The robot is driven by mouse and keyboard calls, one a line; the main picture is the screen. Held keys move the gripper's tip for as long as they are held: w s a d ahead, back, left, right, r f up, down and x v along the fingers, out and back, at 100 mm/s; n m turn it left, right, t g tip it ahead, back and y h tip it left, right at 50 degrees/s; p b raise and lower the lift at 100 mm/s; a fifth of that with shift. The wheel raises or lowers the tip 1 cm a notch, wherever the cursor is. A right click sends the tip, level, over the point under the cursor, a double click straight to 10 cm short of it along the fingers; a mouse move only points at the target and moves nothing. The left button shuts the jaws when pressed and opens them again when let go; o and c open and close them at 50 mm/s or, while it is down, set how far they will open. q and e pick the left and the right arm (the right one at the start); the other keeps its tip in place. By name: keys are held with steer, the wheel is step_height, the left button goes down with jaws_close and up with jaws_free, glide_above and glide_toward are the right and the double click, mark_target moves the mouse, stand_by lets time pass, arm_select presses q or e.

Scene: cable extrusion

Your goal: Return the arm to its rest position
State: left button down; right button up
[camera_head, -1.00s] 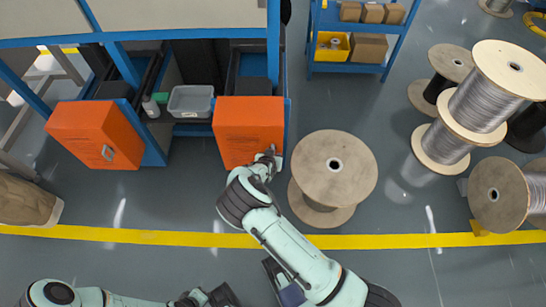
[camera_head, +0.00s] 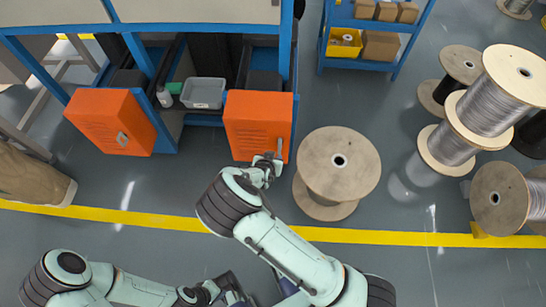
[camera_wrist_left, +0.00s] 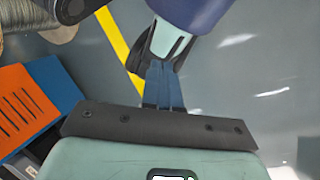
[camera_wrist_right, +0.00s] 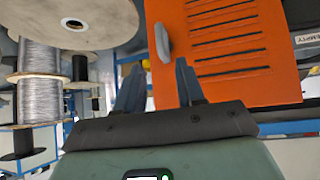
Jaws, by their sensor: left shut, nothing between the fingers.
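My left arm (camera_head: 75,280) lies low at the left of the head view, with its gripper (camera_head: 222,292) near the bottom edge. In the left wrist view the left gripper's blue-grey fingers (camera_wrist_left: 163,84) are together and empty above the floor. My right gripper (camera_head: 268,162) is in front of the right orange cabinet door (camera_head: 257,122). In the right wrist view its two fingers (camera_wrist_right: 158,80) are apart with nothing between them. The door's grey handle (camera_wrist_right: 162,43) shows beyond the gap between the fingertips, apart from them.
A large wooden spool (camera_head: 338,165) stands close beside the right gripper. A second orange door (camera_head: 110,122) is at the left, and a grey bin (camera_head: 203,92) sits between the doors. Wire spools (camera_head: 490,105) fill the right side. The floor along the yellow line (camera_head: 150,218) is mostly clear.

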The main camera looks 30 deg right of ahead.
steer(key=shift+s, duration=0.1)
stand_by(0.5)
